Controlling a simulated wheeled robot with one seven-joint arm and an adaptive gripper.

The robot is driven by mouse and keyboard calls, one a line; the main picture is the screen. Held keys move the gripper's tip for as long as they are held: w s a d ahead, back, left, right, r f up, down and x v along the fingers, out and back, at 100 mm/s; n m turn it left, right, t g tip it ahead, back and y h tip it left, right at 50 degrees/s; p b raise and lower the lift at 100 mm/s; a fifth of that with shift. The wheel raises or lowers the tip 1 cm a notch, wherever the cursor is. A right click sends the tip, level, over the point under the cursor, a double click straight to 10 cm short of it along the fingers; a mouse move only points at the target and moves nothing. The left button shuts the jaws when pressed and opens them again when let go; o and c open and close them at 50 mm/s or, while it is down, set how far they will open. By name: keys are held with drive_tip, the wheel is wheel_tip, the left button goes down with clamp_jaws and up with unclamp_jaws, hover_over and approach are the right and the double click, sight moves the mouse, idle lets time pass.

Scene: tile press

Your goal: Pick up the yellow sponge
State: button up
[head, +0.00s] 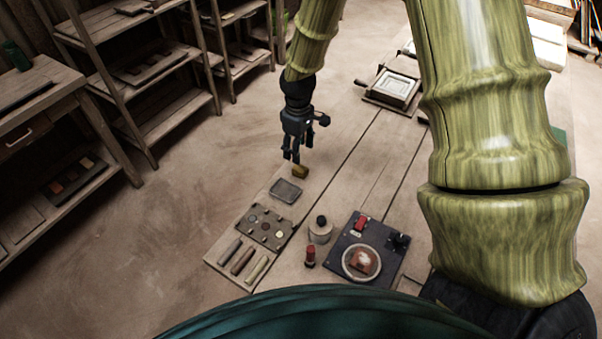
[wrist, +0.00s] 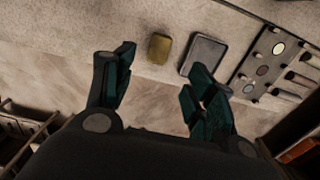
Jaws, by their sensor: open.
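The yellow sponge (head: 301,171) is a small brownish-yellow block lying on the wooden table near its left edge. In the wrist view the sponge (wrist: 159,47) lies beyond my fingertips, between the two fingers' lines but nearer the left one. My gripper (head: 292,157) points down above the table edge, just up and left of the sponge in the head view. In the wrist view my gripper (wrist: 160,70) has its dark green fingers spread apart with nothing between them. It does not appear to touch the sponge.
A grey tray (head: 285,191) lies close beside the sponge. A palette board (head: 265,228), sticks, a jar (head: 320,230), a red-topped stamp (head: 310,256) and a dark device (head: 385,247) stand nearer me. A framed press (head: 396,88) sits farther back. Shelves (head: 150,75) stand left across open floor.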

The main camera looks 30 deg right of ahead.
sight(299, 167)
drive_tip(key=shift+w+d+f+p, duration=0.1)
drive_tip(key=shift+f+p, duration=0.45)
drive_tip(key=shift+f, duration=1.9)
drive_tip(key=shift+d+f+p, duration=0.1)
drive_tip(key=shift+f+p, duration=0.45)
drive_tip(key=shift+f, duration=1.9)
drive_tip(key=c, duration=0.9)
